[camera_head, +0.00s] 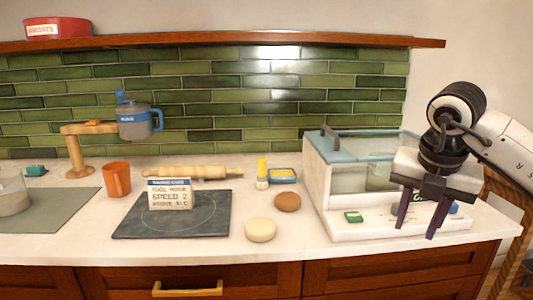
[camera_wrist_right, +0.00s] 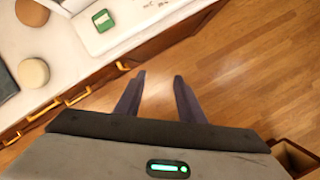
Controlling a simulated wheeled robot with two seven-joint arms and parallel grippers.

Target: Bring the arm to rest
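My right gripper (camera_head: 421,220) comes in from the right on a white and black arm. It hangs in front of the clear-sided box at the right end of the counter, with its dark fingers pointing down. The fingers stand apart with nothing between them. In the right wrist view my right gripper (camera_wrist_right: 157,85) shows the same two spread fingers over the wooden floor, just off the counter's front edge. My left gripper is in neither view.
The clear box (camera_head: 318,185) with a blue-grey lid stands on the counter (camera_head: 300,238). A green block (camera_head: 353,217) lies on its white base. Two round buns, a rolling pin (camera_head: 185,173), a dark board (camera_head: 130,225) with a card and an orange cup (camera_head: 117,180) stand left. Wooden floor (camera_wrist_right: 240,70) is clear.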

